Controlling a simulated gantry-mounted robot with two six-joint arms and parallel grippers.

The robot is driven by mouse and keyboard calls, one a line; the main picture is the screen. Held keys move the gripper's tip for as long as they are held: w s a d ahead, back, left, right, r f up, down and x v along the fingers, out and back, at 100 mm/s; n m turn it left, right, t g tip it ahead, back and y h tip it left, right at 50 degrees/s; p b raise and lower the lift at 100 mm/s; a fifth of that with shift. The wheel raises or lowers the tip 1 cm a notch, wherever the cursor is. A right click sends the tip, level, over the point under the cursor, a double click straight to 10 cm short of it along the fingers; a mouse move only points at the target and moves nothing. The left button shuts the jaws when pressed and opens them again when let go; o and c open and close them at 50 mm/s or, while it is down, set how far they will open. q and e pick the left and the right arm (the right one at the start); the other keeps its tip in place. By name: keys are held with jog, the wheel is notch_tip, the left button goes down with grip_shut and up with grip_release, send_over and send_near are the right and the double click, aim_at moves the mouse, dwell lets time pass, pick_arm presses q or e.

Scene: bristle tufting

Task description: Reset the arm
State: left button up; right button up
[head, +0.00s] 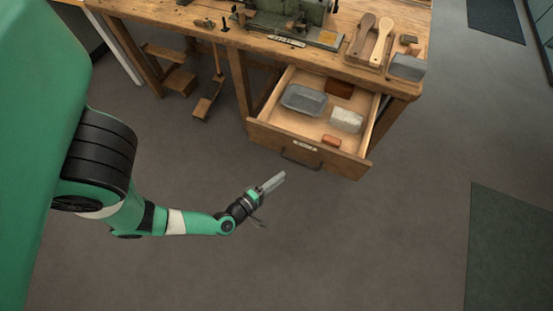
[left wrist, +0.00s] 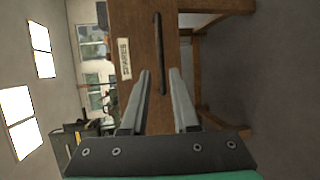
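My left gripper (head: 282,177) hangs in free air over the grey floor, in front of the open drawer (head: 268,133) of the wooden workbench and a little below its handle in the head view. In the left wrist view the two fingers of my left gripper (left wrist: 160,76) stand apart with nothing between them. Beyond them that view shows the wooden drawer front (left wrist: 138,22) turned sideways, with its dark handle (left wrist: 158,45) and a white label (left wrist: 124,59). My right gripper shows in neither view.
The drawer holds a grey tray (head: 303,100), a pale block (head: 346,120) and a small reddish block (head: 331,140). The workbench (head: 225,38) carries a green machine (head: 283,22) and wooden brush bodies (head: 381,42). The floor around my left arm is clear.

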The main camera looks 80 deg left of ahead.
pick_arm(q)
jog(key=shift+s+d, duration=0.1)
jog(key=shift+s, duration=0.2)
dwell(0.4)
